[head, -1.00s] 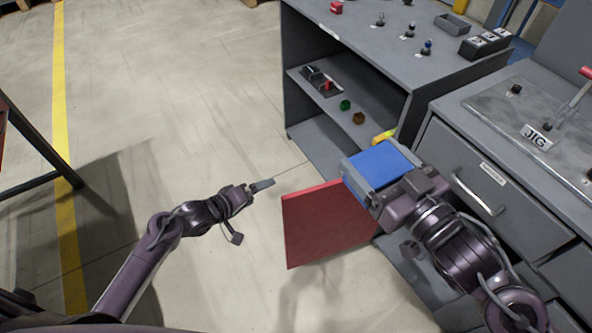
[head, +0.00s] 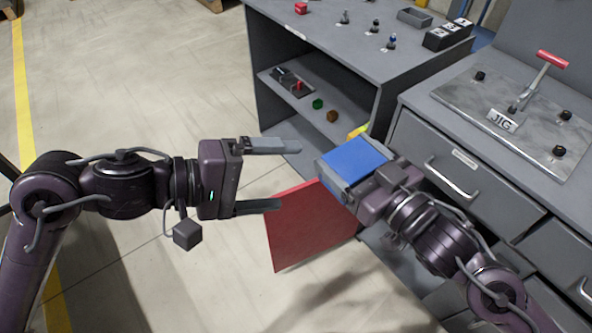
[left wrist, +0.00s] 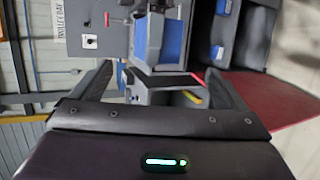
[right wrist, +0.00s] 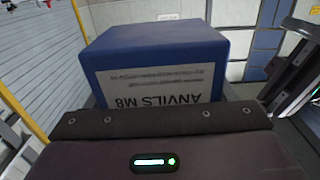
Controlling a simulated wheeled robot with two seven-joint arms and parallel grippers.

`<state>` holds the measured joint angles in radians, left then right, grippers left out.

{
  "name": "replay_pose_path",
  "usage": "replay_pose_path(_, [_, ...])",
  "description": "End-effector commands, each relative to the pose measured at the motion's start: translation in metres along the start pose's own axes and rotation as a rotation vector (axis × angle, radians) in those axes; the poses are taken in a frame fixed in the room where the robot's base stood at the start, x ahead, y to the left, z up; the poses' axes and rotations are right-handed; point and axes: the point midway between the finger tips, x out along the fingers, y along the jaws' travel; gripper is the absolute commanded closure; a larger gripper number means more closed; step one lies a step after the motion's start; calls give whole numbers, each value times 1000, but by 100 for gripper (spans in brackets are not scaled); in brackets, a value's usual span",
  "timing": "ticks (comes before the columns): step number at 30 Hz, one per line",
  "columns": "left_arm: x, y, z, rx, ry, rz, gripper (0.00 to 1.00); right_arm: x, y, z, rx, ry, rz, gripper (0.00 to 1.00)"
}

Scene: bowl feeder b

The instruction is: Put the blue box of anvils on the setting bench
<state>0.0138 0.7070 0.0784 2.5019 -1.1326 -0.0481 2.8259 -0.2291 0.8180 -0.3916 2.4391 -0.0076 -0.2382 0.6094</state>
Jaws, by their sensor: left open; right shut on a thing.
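The blue box of anvils (head: 352,160) is in my right gripper (head: 362,172), held up in front of the benches. In the right wrist view the blue box (right wrist: 155,50) fills the space between the fingers, and its white label reads "ANVILS M8" upside down. My left gripper (head: 282,176) is open and empty, left of the box, with its fingers pointing toward it but apart from it. A grey bench with drawers and a metal plate marked "JIG" (head: 450,115) stands at the right. I cannot tell from any label which bench is the setting bench.
A second grey bench (head: 330,45) behind has small pegs, a red block, a grey tray and a dark labelled block on top. Its shelf holds green and brown pieces. A red panel (head: 312,230) stands below the box. A red-handled lever (head: 540,75) rises from the jig plate.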

Motion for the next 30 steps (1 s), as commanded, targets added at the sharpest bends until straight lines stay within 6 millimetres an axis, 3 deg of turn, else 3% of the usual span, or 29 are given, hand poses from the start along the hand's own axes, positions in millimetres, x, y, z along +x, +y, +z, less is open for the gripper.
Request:
replay_pose_path(8, [21,1,-1,-4,-1,5,6,0,0,-1,0,3,0,56])
replay_pose_path(21, [100,1,-1,-4,0,4,6,0,0,-1,0,3,0,56])
replay_pose_path(30, [120,1,-1,-1,2,1,6,0,0,-1,0,3,0,56])
